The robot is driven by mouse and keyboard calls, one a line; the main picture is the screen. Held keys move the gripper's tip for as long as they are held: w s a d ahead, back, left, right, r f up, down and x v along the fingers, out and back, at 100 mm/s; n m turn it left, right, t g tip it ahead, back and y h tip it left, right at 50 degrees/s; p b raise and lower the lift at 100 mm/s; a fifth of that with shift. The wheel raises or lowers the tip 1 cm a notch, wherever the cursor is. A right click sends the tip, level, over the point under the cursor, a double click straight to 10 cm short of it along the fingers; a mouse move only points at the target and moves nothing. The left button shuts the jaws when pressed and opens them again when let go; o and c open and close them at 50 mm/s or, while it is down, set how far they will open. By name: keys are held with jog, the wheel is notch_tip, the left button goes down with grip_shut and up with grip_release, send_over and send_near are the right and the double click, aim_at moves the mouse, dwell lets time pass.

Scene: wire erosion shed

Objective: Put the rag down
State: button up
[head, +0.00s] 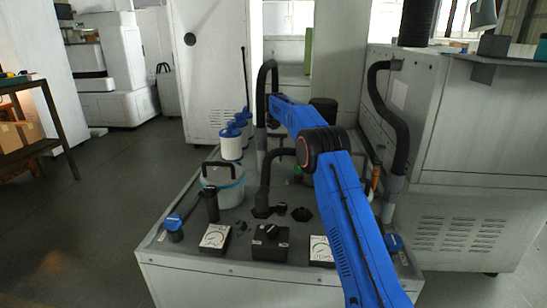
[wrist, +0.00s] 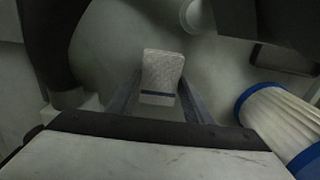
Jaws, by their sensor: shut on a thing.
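In the wrist view, a pale, textured rag (wrist: 162,72) with a dark blue stripe near its lower end is between the two fingers of my gripper (wrist: 160,102). My gripper is shut on it. The fingers hide its edges where they grip. In the head view my blue arm reaches over the grey machine top (head: 180,262), and I cannot make out my gripper or the rag there.
A white filter with blue rims (wrist: 285,122) lies close to my gripper's right. The machine top carries a tub (head: 224,188), white blue-capped filters (head: 232,146), gauges (head: 214,237) and black hoses (head: 274,172). A tall cabinet (head: 465,200) stands at right. The left floor (head: 105,190) is clear.

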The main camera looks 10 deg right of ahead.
aim_at(274, 157)
jog(key=shift+f, duration=0.25)
jog(key=shift+f, duration=0.15)
jog(key=o, duration=0.9)
jog(key=shift+o, duration=0.2)
jog(key=shift+r, duration=3.9)
